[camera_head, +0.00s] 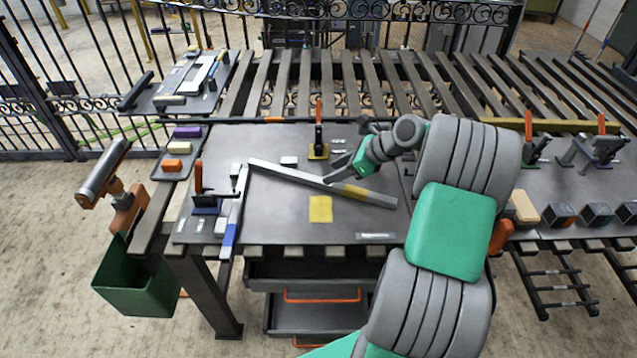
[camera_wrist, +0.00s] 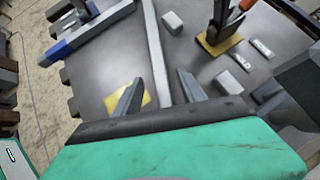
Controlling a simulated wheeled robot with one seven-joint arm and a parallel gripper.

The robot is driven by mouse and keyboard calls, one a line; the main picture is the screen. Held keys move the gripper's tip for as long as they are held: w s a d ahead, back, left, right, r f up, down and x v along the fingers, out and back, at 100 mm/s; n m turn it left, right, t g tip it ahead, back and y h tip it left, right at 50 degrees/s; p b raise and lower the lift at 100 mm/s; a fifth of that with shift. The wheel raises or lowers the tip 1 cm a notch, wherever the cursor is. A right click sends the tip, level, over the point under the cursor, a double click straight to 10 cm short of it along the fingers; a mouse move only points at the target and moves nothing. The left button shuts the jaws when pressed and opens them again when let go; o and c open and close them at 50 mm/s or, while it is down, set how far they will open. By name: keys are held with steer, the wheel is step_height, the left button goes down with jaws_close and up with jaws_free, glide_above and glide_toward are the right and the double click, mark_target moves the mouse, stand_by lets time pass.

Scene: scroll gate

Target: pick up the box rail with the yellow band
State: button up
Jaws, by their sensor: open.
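The box rail with the yellow band (camera_head: 290,174) is a long grey bar lying slantwise on the workbench. Its yellow band is near its right end in the head view. In the wrist view the rail (camera_wrist: 154,45) runs down between my two fingers, and its banded part is hidden by my gripper. My gripper (camera_head: 336,171) is open and empty, over the rail just left of the band. In the wrist view the fingertips (camera_wrist: 157,84) stand on either side of the rail. I cannot tell how high they are above it.
A yellow square (camera_head: 320,209) is on the bench in front of the rail. A rail with a blue band (camera_head: 231,235) lies at left beside a blue-based clamp (camera_head: 206,205). A yellow-based clamp (camera_head: 318,150) and a white block (camera_head: 289,161) are behind. A green bin (camera_head: 135,285) hangs at left.

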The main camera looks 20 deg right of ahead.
mark_target(320, 180)
steer(key=x, duration=0.5)
steer(key=shift+w+a+f, duration=0.1)
steer(key=shift+a+f, duration=0.1)
steer(key=shift+f, duration=0.15)
jaws_close()
steer(key=shift+r, duration=0.15)
stand_by(0.9)
